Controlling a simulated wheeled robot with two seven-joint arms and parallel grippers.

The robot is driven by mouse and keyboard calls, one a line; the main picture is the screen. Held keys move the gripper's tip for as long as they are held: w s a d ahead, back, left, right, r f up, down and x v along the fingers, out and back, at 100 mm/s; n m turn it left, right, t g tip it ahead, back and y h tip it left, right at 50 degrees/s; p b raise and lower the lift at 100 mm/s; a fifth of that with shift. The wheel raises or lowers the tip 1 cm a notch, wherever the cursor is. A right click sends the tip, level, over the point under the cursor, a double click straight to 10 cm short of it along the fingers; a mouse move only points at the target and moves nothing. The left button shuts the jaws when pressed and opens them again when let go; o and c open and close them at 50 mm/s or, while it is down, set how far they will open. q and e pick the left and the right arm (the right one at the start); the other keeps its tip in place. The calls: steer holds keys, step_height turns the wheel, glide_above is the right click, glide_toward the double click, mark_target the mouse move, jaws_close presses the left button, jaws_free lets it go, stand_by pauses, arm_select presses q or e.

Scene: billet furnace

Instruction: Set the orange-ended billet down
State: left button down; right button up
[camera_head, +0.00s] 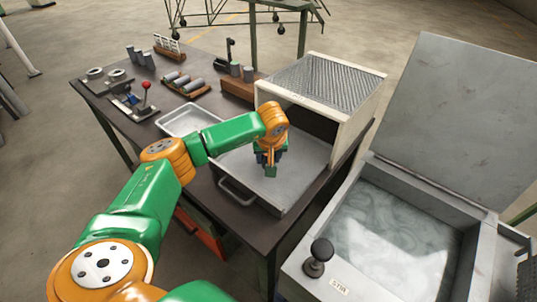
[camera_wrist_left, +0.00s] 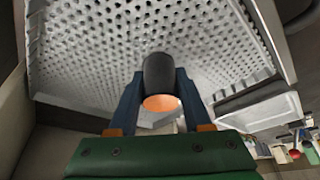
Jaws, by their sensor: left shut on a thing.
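The orange-ended billet (camera_wrist_left: 160,82) is a short dark grey cylinder with a glowing orange end face towards the wrist camera. It sits between the two blue fingers of my left gripper (camera_wrist_left: 159,90), which are shut on it. In the head view my left gripper (camera_head: 268,158) is over the grey metal tray (camera_head: 236,188), beside the open front of the white box with a mesh top (camera_head: 318,85). The billet cannot be made out in the head view. My right gripper is in neither view.
Right of the table (camera_head: 150,130) stands a liquid-filled tank (camera_head: 395,235) with its lid (camera_head: 460,120) raised and a black knob (camera_head: 318,258) on its rim.

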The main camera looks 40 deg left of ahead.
arm_select(q)
steer(key=shift+c, duration=1.7)
jaws_free()
steer(key=shift+s, duration=0.1)
steer(key=shift+d, duration=0.1)
steer(key=shift+r, duration=0.2)
steer(key=b+v, duration=0.2)
steer(key=v, duration=0.9)
steer(key=shift+s+r, duration=0.15)
steer(key=shift+r, duration=0.2)
steer(key=shift+d, duration=0.15)
